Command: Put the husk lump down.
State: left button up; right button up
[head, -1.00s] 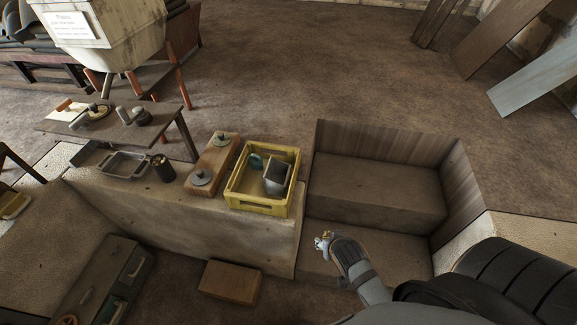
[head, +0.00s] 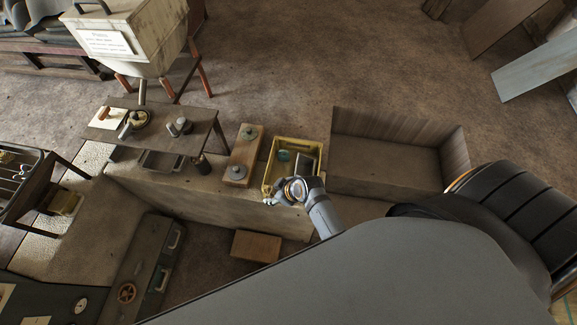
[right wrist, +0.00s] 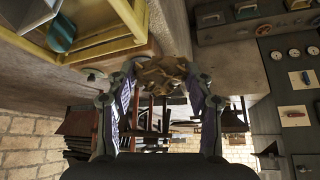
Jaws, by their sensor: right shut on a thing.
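The husk lump (right wrist: 162,76) is a rough, brown, crumbly-looking piece. In the right wrist view it sits between the two fingertips of my right gripper (right wrist: 160,90), which is shut on it. In the head view my right gripper (head: 276,199) is at the front side of the yellow crate (head: 268,163), by its lower edge. The lump is too small or hidden to make out there. My left gripper is not in view.
The crate holds a grey container (head: 304,165) and a teal piece (head: 284,155). Left of it is a wooden board (head: 243,157) with metal discs. A dark table (head: 196,130) stands further left.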

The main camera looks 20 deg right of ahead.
jog(key=w+d+f+b, duration=0.1)
jog(key=w+d+f, duration=0.1)
jog(key=w, duration=0.1)
jog(key=w+d+f+b, duration=0.1)
jog(key=w, duration=0.1)
jog(key=shift+d+f+b, duration=0.3)
jog(key=shift+f, duration=0.1)
jog(key=w+d+f+b, duration=0.1)
jog(key=w+f+b, duration=0.1)
jog(key=f+b, duration=0.1)
jog(key=w+d+f+b, duration=0.1)
jog(key=w+f+b, duration=0.1)
jog(key=b, duration=0.4)
jog(key=w+d+f+b, duration=0.2)
jog(key=f+b, duration=0.2)
jog(key=b, duration=0.1)
jog(key=shift+w+f, duration=0.35)
jog(key=shift+w, duration=0.05)
jog(key=shift+r, duration=0.15)
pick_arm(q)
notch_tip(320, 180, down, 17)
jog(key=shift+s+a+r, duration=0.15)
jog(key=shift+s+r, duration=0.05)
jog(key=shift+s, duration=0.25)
pick_arm(e)
jog(key=shift+r, duration=0.1)
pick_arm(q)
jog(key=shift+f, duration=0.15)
pick_arm(e)
jog(key=shift+f, duration=0.25)
